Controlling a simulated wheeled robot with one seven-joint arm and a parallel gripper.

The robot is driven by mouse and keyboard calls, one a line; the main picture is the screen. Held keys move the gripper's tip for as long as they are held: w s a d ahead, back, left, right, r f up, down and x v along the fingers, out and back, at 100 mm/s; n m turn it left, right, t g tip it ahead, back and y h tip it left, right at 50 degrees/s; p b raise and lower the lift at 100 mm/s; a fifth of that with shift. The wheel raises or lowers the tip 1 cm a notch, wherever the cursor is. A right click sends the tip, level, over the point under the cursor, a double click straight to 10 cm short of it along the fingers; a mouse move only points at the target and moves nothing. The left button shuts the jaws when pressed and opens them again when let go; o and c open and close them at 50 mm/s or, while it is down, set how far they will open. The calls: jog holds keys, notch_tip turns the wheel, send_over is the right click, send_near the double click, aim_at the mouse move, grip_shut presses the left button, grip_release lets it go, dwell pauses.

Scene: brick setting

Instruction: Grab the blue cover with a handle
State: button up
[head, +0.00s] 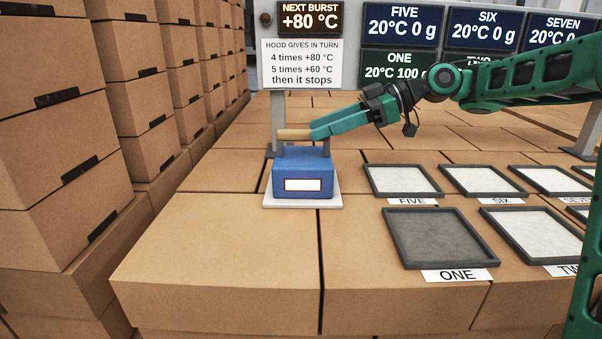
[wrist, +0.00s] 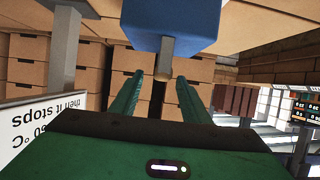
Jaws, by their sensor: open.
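The blue cover (head: 302,170) is a box with a white, red-edged label on its front. It stands on a white plate (head: 332,203) on the cardboard-box surface. A tan bar handle (head: 294,134) sits on top of it on grey supports. My gripper (head: 316,131) is open at the handle's right end, with its green fingers pointing left.
Framed trays labelled ONE (head: 438,238), FIVE (head: 402,180) and SIX (head: 487,181) lie to the right, with more beyond. A sign (head: 301,64) and displays (head: 403,27) stand behind. Tall box stacks (head: 60,130) rise at left. The surface in front of the cover is clear.

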aim_at(303, 130)
jog(key=x, duration=0.5)
jog(key=shift+a+r, duration=0.1)
grip_shut()
jog(key=shift+r, duration=0.15)
dwell(1.2)
